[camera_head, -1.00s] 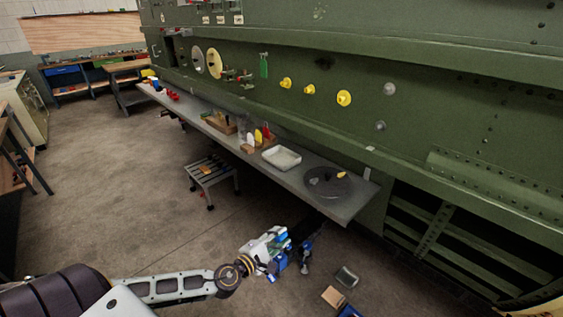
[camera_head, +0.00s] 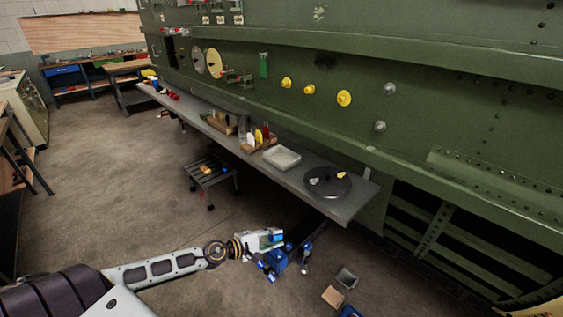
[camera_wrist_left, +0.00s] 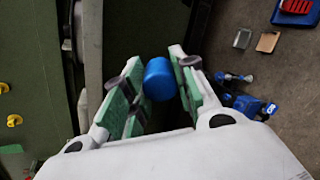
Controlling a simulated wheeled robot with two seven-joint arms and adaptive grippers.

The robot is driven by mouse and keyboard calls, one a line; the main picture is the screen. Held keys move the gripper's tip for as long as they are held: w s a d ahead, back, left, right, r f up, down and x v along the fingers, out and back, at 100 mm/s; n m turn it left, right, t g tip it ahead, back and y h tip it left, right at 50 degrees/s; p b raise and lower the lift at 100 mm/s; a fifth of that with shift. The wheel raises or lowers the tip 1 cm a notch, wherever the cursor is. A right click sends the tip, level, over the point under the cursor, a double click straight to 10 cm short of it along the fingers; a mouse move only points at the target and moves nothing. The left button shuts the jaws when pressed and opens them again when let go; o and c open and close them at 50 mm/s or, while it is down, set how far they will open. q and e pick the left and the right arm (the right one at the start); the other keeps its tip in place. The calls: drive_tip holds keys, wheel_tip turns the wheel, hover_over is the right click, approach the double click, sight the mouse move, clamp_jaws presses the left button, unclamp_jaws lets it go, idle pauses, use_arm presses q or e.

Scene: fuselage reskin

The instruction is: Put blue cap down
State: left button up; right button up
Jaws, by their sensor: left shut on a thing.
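The blue cap (camera_wrist_left: 159,78) sits between the fingers of my left gripper (camera_wrist_left: 158,80) in the left wrist view. The green-padded fingers are shut on it from both sides. In the head view my left gripper (camera_head: 275,239) is a white and teal shape in front of the grey bench's near end. My right gripper is not seen.
A shallow pale tray (camera_head: 282,158) and a wooden holder (camera_head: 258,146) with coloured bottles stand farther along the bench. The green fuselage (camera_head: 400,90) rises behind it. A small step stool (camera_head: 208,172) and small boxes (camera_head: 332,296) are on the floor. Blue and black parts lie below my gripper.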

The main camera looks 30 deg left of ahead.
use_arm(q)
drive_tip(key=s+a+r+m+g, duration=0.45)
drive_tip(key=s+a+g, duration=0.25)
drive_tip(key=s+a, duration=0.35)
drive_tip(key=w+r+m+g+y, duration=0.2)
drive_tip(key=w+r, duration=0.4)
drive_tip(key=r, duration=0.3)
drive_tip(key=w+a+r+m+g+y, duration=0.1)
drive_tip(key=w+r+m+g+y, duration=0.2)
drive_tip(key=w+r, duration=0.3)
drive_tip(key=shift+a+r+m+g+y, duration=0.25)
drive_tip(key=shift+r+m+y, duration=0.4)
drive_tip(key=shift+r, duration=0.75)
idle(1.1)
drive_tip(key=shift+d, duration=0.1)
drive_tip(key=shift+r, duration=0.1)
